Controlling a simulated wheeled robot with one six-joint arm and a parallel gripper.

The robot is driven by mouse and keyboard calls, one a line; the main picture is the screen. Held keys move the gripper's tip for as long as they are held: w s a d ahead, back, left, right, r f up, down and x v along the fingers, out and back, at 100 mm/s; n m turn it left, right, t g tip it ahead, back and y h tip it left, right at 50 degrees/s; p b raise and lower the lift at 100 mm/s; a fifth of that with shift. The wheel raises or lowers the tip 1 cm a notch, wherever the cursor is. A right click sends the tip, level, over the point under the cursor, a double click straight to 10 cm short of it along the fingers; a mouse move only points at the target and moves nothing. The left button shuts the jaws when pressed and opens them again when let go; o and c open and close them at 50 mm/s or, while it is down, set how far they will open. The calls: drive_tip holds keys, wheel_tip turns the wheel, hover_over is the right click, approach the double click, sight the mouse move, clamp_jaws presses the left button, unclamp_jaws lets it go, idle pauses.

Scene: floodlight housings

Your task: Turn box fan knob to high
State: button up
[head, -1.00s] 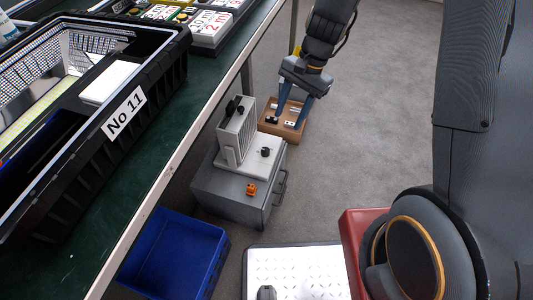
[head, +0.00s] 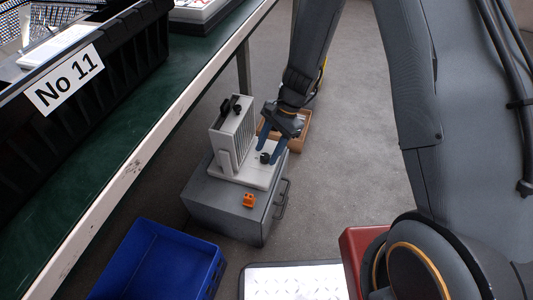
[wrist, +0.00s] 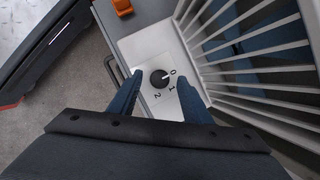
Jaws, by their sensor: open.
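The box fan (head: 232,135) is a light grey unit with a slatted grille on a white base, standing on a grey metal cabinet. Its round black knob (head: 265,158) sits on the base in front of the grille. In the wrist view the knob (wrist: 159,78) has a light pointer mark toward the 0, with 1 and 2 printed around it. My gripper (head: 270,153) is open, its blue fingers close around the knob in the head view. In the wrist view the fingers (wrist: 158,92) lie on either side of the knob, apart from it.
The grey cabinet (head: 222,211) has a side handle and an orange object (head: 249,200) on top. A wooden tray (head: 298,133) lies behind my gripper. A blue bin (head: 160,262) and the green workbench (head: 120,145) are at left.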

drive_tip(key=shift+s+a+f, duration=0.1)
drive_tip(key=shift+a+f, duration=0.1)
drive_tip(key=shift+f, duration=0.3)
drive_tip(key=c, duration=1)
drive_tip(key=shift+c, duration=0.2)
